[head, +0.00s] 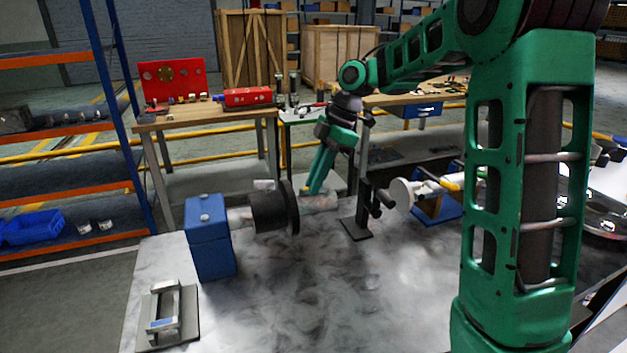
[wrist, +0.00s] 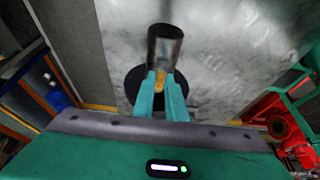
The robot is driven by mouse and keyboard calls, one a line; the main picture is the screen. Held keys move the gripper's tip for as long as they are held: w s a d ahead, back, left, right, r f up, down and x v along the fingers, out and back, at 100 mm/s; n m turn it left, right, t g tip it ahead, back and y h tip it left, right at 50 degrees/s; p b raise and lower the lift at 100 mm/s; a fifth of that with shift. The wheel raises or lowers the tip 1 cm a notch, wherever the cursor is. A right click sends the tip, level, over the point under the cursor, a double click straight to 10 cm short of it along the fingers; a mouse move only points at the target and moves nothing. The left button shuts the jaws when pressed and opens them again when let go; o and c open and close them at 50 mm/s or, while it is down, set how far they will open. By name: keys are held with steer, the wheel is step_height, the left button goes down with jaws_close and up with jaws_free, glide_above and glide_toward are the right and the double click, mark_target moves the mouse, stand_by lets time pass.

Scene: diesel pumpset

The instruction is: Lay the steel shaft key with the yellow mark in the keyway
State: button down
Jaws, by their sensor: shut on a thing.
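My gripper (wrist: 160,92) points down with its green fingers shut on the steel shaft key, whose yellow mark (wrist: 160,79) shows between the fingertips in the wrist view. In the head view my gripper (head: 311,192) is at the steel shaft end (head: 322,202), just right of the black disc (head: 290,208). The shaft end (wrist: 165,45) also shows in the wrist view beyond the fingertips. The keyway is not visible; the fingers cover that part of the shaft. I cannot tell whether the key touches the shaft.
A blue bearing block (head: 210,237) carries the shaft at left. A black stand (head: 357,222) and a white disc (head: 401,195) are to the right. A grey fixture (head: 168,318) sits at the front left. The middle front of the bench is clear.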

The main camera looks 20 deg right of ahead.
steer(key=shift+f, duration=0.25)
steer(key=shift+r, duration=0.45)
stand_by(0.4)
steer(key=shift+w+a, duration=0.1)
steer(key=shift+f, duration=0.5)
stand_by(1.1)
steer(key=shift+r, duration=0.15)
steer(key=shift+r, duration=0.3)
steer(key=c, duration=1.7)
jaws_free()
